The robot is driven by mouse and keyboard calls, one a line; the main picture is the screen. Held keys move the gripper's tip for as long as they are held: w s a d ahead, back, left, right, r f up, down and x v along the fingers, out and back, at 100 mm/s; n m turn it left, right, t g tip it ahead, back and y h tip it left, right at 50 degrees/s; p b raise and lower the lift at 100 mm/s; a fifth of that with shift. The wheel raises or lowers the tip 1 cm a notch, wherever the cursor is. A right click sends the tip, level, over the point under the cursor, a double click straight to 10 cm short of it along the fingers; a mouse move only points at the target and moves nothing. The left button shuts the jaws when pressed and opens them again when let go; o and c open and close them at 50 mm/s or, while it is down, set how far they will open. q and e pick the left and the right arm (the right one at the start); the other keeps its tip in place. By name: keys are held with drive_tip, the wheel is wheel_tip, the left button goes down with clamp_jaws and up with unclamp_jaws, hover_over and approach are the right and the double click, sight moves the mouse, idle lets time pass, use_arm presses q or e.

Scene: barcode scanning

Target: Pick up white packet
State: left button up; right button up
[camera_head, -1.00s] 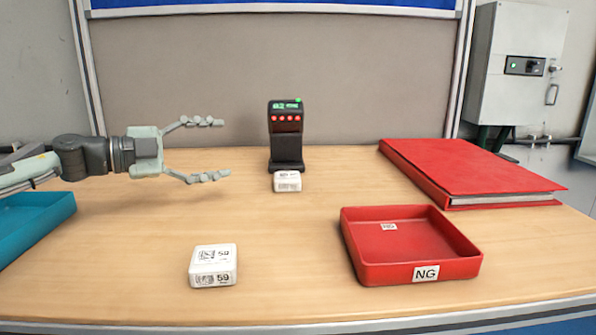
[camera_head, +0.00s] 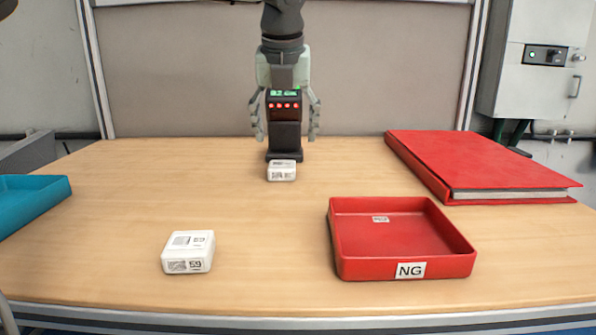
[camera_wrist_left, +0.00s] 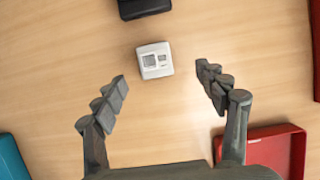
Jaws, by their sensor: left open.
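One small white packet (camera_head: 282,171) with a printed label lies just in front of the black scanner (camera_head: 286,135). A second white packet (camera_head: 188,252), marked 59, lies at the front left of the table. My left gripper (camera_head: 287,134) points down from above, its fingers spread on either side of the scanner in the head view, above the table and apart from the packets. In the left wrist view, the white packet near the scanner (camera_wrist_left: 154,60) lies beyond and between the open, empty fingertips (camera_wrist_left: 162,82). My right gripper is out of view.
A red binder (camera_head: 480,165) lies at back right. A blue tray (camera_head: 35,188) is at the left edge. The table's middle left is clear.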

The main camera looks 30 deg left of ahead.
sight(281, 164)
use_arm(q)
drive_tip(key=x, duration=0.4)
drive_tip(key=s+p+x, duration=0.1)
drive_tip(key=x, duration=0.1)
drive_tip(key=shift+w+a+f, duration=0.15)
drive_tip(key=shift+a+f, duration=0.3)
drive_tip(key=shift+w+f, duration=0.15)
drive_tip(key=shift+f, duration=0.15)
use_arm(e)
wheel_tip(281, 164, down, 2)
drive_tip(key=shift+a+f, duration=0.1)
use_arm(q)
drive_tip(key=shift+c, duration=0.2)
